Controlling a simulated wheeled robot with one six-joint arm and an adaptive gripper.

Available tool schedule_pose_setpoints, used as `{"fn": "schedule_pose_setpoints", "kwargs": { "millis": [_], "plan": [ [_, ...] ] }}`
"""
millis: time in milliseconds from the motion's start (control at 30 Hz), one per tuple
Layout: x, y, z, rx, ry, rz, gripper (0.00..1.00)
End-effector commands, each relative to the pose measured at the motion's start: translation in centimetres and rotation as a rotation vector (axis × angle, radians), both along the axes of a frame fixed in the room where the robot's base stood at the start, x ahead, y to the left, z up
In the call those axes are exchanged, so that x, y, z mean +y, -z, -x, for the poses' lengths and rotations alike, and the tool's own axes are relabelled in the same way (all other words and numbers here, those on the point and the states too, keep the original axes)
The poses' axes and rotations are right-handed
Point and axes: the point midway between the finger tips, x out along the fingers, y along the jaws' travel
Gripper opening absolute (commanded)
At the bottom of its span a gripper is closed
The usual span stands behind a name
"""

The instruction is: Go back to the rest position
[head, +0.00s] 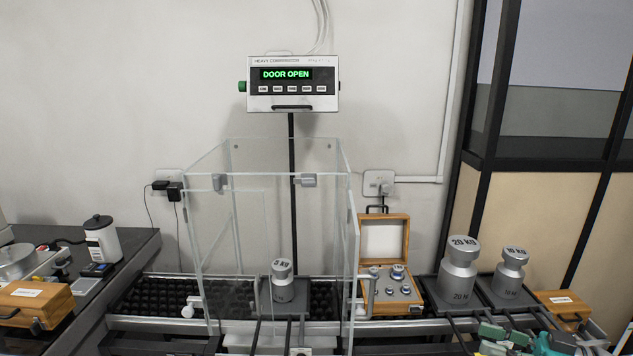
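Part of what looks like my gripper (493,340), with green and grey pieces, shows at the bottom right edge, next to a teal part of my arm. It is cut off by the frame, and whether its fingers are apart or together cannot be told. Nothing is clearly seen held in it. It appears in front of the right end of the bench, below the 20 kg weight (459,270) and the 10 kg weight (511,272). A 5 kg weight (282,283) stands upright inside the clear glass enclosure (230,235), away from the gripper.
The display (293,84) reads DOOR OPEN. An open wooden case (385,236) with several small weights stands right of the enclosure. A closed wooden box (565,304) lies at the right. A side table (125,255) at left holds a bottle and another box.

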Motion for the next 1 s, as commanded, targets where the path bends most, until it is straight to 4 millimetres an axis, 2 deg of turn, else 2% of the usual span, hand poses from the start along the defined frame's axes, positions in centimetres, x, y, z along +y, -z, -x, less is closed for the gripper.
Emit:
{"fn": "schedule_pose_setpoints", "kwargs": {
  "millis": [167, 367, 567, 767, 1000],
  "plan": [
    [1.3, 2.3, -0.4, 0.058, 0.054, -0.027, 0.37],
    [3.3, 6.1, -0.7, 0.152, 0.144, -0.064, 0.37],
    [6.4, 12.3, -0.2, 0.293, 0.29, -0.106, 0.37],
    [9.3, 19.3, 2.1, 0.441, 0.477, -0.129, 0.37],
    [11.7, 26.1, 7.4, 0.562, 0.694, -0.116, 0.37]
  ]
}}
